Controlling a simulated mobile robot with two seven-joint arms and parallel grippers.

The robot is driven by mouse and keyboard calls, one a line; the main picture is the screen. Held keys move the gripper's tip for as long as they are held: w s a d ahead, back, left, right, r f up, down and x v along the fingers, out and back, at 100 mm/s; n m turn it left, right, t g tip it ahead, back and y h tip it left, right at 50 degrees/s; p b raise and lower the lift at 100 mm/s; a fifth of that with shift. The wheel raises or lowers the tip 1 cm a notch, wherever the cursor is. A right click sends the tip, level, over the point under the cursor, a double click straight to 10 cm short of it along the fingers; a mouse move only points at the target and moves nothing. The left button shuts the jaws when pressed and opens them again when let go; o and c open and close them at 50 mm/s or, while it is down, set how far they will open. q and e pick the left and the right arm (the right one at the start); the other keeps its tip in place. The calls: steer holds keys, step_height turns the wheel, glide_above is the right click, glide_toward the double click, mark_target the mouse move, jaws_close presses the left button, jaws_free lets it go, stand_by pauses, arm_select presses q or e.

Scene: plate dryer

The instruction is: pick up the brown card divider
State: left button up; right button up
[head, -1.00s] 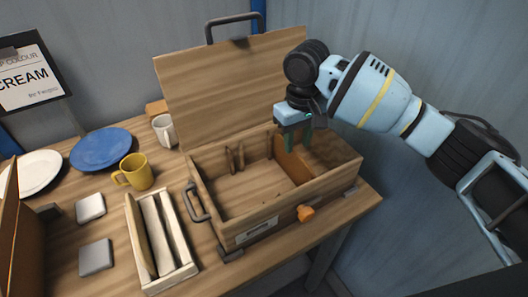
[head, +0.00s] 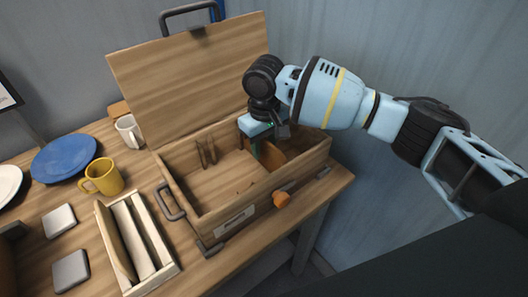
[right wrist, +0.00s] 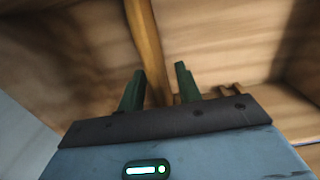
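The brown card divider (head: 275,152) stands upright in the right part of the open wooden box (head: 205,215). My right gripper (head: 262,152) reaches down into the box at the divider and partly hides it. In the right wrist view the two green fingers (right wrist: 160,85) are apart, with the thin edge of the divider (right wrist: 146,45) running between them. It lies nearer the left finger, and I cannot see clear contact. My left gripper is not in view.
The box's raised lid (head: 190,75) stands behind my right gripper. A slotted tray (head: 135,245), yellow mug (head: 103,177), white mug (head: 129,131), blue plate (head: 63,158) and grey squares (head: 70,270) lie to the left.

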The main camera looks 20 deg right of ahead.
steer(key=shift+f, duration=0.95)
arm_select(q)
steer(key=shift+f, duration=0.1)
arm_select(e)
jaws_close()
steer(key=shift+r, duration=0.15)
